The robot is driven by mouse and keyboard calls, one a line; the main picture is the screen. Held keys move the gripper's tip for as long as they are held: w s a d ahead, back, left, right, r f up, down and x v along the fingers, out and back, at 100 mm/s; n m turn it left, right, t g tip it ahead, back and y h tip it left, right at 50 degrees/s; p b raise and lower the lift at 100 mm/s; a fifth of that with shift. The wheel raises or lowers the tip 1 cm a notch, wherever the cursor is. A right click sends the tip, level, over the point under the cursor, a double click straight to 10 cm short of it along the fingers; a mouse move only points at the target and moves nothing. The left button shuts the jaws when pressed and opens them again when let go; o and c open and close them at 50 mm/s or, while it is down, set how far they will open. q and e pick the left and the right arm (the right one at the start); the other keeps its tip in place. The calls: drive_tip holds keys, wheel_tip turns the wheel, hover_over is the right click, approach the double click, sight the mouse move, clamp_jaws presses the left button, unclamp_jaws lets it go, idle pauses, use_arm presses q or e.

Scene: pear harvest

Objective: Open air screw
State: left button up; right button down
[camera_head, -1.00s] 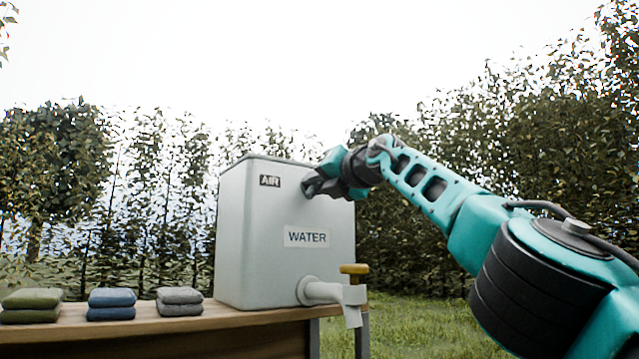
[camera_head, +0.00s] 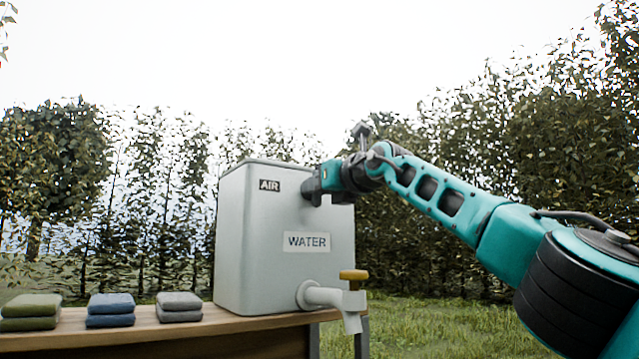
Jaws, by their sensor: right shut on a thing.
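A white water tank (camera_head: 262,235) stands on the wooden table, with an "AIR" label (camera_head: 270,185) near its top and a "WATER" label (camera_head: 307,241) lower down. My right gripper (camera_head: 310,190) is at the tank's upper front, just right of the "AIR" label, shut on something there. The air screw itself is hidden behind the gripper, so I cannot make out its shape. A white spigot (camera_head: 325,297) with a brass-coloured handle (camera_head: 353,276) sticks out low on the tank. My left gripper is not in view.
Folded cloths lie on the table (camera_head: 190,330) left of the tank: green (camera_head: 30,312), blue (camera_head: 110,310) and grey (camera_head: 180,306). Grass (camera_head: 430,325) lies to the right, and leafy trees stand behind. The space above the tank is clear.

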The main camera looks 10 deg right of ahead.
drive_tip(key=n+p, duration=0.1)
drive_tip(key=n, duration=0.2)
drive_tip(key=shift+r+n, duration=0.1)
drive_tip(key=shift+n, duration=0.3)
drive_tip(key=c, duration=1.7)
unclamp_jaws()
drive_tip(key=shift+n+p, duration=0.65)
drive_tip(key=shift+n, duration=0.25)
drive_tip(key=shift+c, duration=0.2)
drive_tip(key=shift+o, duration=1.2)
drive_tip(key=n+p, duration=0.1)
drive_tip(key=n, duration=0.1)
drive_tip(key=shift+n, duration=0.3)
drive_tip(key=shift+o, duration=1.1)
drive_tip(key=shift+a+n+p, duration=0.1)
drive_tip(key=shift+n+p, duration=0.4)
drive_tip(key=shift+n, duration=0.5)
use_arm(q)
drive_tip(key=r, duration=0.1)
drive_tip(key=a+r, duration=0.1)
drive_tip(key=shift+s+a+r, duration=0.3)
use_arm(e)
drive_tip(key=shift+o, duration=0.4)
drive_tip(key=shift+f+n, duration=0.25)
drive_tip(key=shift+n, duration=0.25)
